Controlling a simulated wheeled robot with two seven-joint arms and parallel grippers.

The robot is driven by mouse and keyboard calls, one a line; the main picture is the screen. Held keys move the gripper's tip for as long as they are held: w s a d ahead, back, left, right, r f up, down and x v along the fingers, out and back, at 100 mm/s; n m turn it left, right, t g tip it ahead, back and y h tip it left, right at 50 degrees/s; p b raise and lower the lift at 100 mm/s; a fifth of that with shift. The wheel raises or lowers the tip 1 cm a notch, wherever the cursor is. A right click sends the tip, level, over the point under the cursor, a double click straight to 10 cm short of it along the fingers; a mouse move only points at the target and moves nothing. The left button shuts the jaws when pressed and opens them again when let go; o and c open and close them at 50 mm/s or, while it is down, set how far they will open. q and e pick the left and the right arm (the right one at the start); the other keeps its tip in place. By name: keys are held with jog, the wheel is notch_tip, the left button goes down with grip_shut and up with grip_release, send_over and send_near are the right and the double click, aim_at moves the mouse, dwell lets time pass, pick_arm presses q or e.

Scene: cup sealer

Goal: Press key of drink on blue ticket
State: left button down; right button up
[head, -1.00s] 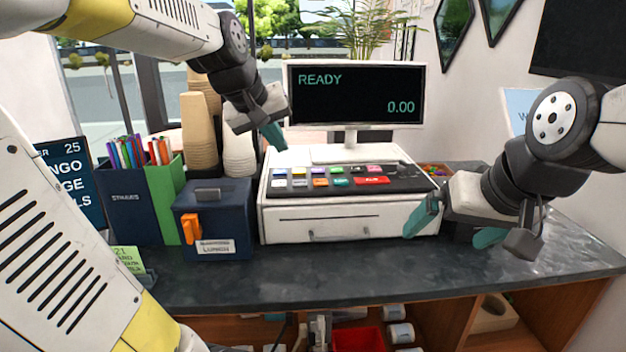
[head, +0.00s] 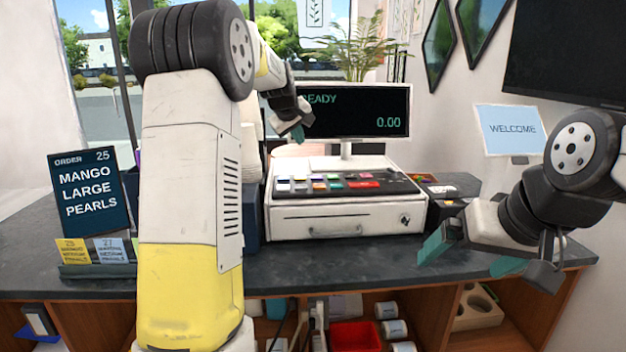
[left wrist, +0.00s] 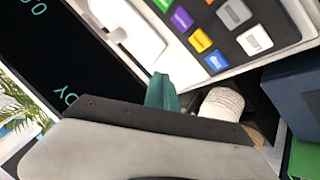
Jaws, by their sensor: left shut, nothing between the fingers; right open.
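The blue ticket (head: 112,250) stands in a low holder at the counter's left; its small print is too fine to read surely. A yellow ticket (head: 74,252) is beside it. The register (head: 345,222) carries rows of coloured keys (head: 330,183); green, purple, yellow, blue, grey and white ones show in the left wrist view (left wrist: 200,40). My left gripper (head: 298,133) is shut and empty, above the keys' left side and in front of the display (head: 385,112), which reads READY and 0.00. My right gripper (head: 470,258) is open and empty, right of the register.
An order board (head: 90,190) reads ORDER 25, MANGO, LARGE, PEARLS. My left arm hides the counter between the tickets and the register. A WELCOME sign (head: 510,130) stands at right. The counter front (head: 380,255) is clear.

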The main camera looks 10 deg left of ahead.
aim_at(299, 178)
pick_arm(q)
jog(key=shift+f, duration=4.4)
jog(key=shift+f, duration=0.4)
jog(key=shift+f, duration=0.5)
jog(key=shift+r, duration=0.9)
jog(key=shift+r, duration=2.5)
